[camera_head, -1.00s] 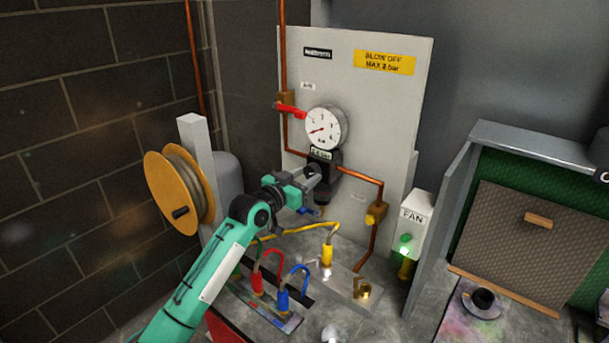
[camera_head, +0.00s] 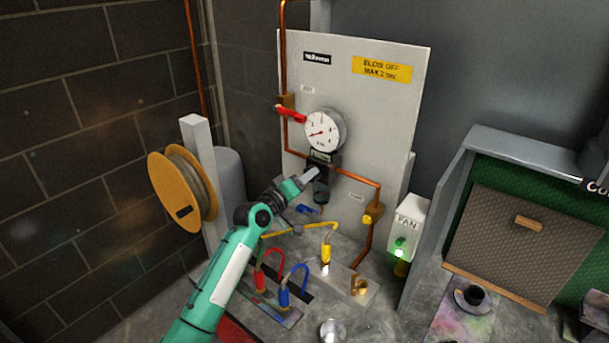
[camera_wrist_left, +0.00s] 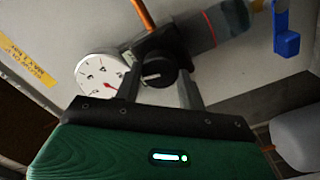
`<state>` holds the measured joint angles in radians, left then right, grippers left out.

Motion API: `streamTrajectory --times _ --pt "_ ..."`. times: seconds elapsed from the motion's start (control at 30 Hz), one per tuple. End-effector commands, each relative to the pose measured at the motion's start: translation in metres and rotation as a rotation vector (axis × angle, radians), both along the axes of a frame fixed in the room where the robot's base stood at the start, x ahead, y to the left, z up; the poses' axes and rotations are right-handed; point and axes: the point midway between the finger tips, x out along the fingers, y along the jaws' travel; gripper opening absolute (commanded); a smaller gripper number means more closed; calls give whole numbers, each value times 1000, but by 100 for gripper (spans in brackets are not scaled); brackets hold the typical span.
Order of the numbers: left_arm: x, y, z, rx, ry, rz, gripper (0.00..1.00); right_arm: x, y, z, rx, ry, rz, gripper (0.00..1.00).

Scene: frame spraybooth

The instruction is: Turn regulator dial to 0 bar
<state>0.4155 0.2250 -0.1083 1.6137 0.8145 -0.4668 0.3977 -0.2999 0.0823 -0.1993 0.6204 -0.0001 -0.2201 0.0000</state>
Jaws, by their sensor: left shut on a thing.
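The regulator dial (camera_wrist_left: 157,72) is a black knob with a pale pointer mark, seen in the left wrist view between my left gripper's two fingers. My left gripper (camera_head: 316,174) is shut on the dial, in front of the panel. In the head view the gripper hides most of the dial. The round white pressure gauge (camera_head: 324,130) sits just above; its red needle points to the lower left. It also shows in the left wrist view (camera_wrist_left: 100,76). The small readout (camera_head: 321,157) under the gauge is too blurred to read. My right gripper is not in view.
A red-handled valve (camera_head: 290,114) and copper pipe (camera_head: 350,178) are close to the gauge on the grey panel (camera_head: 375,120). A hose reel (camera_head: 180,188) is left, a fan switch box (camera_head: 407,222) right.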

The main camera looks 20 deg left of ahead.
Motion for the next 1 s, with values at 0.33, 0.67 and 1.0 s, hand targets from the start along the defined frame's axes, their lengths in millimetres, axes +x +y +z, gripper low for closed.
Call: streamTrajectory --times 0.33,0.67,1.0 --pt "0 0 1 -171 61 1 18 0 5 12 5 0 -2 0" --pt "0 0 0 -219 79 1 18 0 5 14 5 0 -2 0" --pt "0 0 0 -221 78 0 43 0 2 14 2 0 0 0"
